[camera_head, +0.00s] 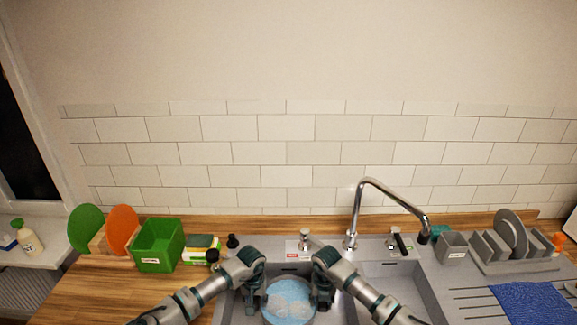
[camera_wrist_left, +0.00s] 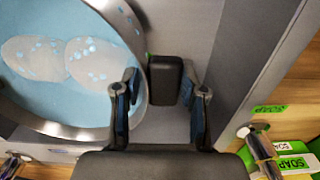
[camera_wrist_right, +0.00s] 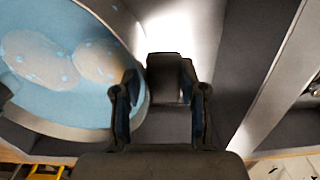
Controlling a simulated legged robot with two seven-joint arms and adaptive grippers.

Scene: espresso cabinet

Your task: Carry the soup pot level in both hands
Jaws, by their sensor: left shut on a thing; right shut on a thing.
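The soup pot (camera_head: 289,277) is a round steel pot with light blue liquid and pale foam patches, at the bottom centre of the head view over the left sink basin. Its rim also shows in the left wrist view (camera_wrist_left: 78,132) and the right wrist view (camera_wrist_right: 85,134). My left gripper (camera_head: 256,300) is shut on the dark handle (camera_wrist_left: 165,82) at the pot's left side. My right gripper (camera_head: 321,298) is shut on the dark handle (camera_wrist_right: 165,75) at its right side. The pot looks about level. Its underside is hidden, so I cannot tell whether it touches the basin.
A steel faucet (camera_head: 357,215) arches behind and right of the pot, over the right basin (camera_head: 395,283). A green box (camera_head: 158,246) and sponges (camera_head: 203,243) stand left. A dish rack (camera_head: 512,262) and a blue cloth (camera_head: 531,302) lie right. The front left counter (camera_head: 95,295) is clear.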

